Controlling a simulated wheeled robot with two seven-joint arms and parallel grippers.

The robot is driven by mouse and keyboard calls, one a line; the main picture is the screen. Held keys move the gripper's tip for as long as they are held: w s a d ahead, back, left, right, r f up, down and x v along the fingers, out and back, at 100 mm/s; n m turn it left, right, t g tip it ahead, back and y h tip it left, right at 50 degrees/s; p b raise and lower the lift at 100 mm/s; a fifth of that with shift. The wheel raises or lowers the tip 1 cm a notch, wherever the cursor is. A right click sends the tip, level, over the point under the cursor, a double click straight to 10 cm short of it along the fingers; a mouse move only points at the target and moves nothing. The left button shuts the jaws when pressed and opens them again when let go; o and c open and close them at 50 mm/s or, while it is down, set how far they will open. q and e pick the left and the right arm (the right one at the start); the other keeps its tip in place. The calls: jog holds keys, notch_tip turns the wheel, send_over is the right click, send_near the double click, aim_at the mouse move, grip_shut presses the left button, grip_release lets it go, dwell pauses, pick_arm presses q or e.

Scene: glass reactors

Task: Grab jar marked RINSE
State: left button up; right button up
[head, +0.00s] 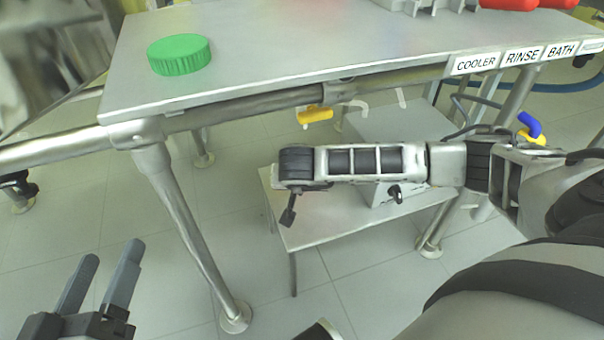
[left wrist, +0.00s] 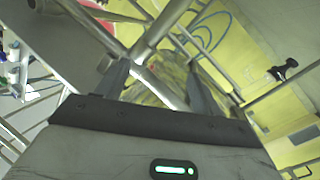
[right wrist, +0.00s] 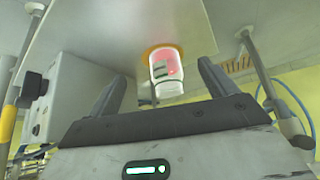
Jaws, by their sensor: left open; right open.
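The label RINSE (head: 522,56) is on the table's front edge at the upper right, between COOLER (head: 475,64) and BATH (head: 561,50). Red objects (head: 508,3) at the top edge are cut off; no marking shows on them. My left gripper (head: 100,275) is open and empty at the lower left, below the table; its fingers also show in the left wrist view (left wrist: 157,80). My right gripper (right wrist: 165,85) is open in the right wrist view. Beyond its fingers is a white and pink cylindrical vessel (right wrist: 166,76) with dark marks I cannot read, under an orange ring.
A green ridged lid (head: 180,55) lies on the grey table (head: 300,45). Below stands a low table (head: 325,225) with a grey box (head: 390,125). Table legs, metal rails and a yellow-handled fitting (head: 315,115) are near my arms.

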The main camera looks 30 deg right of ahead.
jog(key=w+d+f+b, duration=0.1)
jog(key=w+d, duration=0.1)
jog(key=w+d+f+b, duration=0.1)
jog(key=w+b, duration=0.1)
jog(key=w, duration=0.1)
jog(key=w+d+f+b, duration=0.1)
jog(key=w+d+f, duration=0.1)
jog(key=w, duration=0.1)
jog(key=shift+d, duration=0.35)
jog(key=shift+w+d+f+b, duration=0.1)
jog(key=shift+w+f+b, duration=0.1)
jog(key=shift+b, duration=0.1)
pick_arm(q)
notch_tip(320, 180, up, 8)
jog(key=w+m+t+h, duration=0.1)
jog(key=m+t+h, duration=0.3)
jog(key=m, duration=0.4)
jog(key=shift+a+r+h, duration=0.25)
jog(key=shift+a+h, duration=0.15)
jog(key=shift+h, duration=0.1)
pick_arm(e)
jog(key=shift+r, duration=0.1)
jog(key=c, duration=1.2)
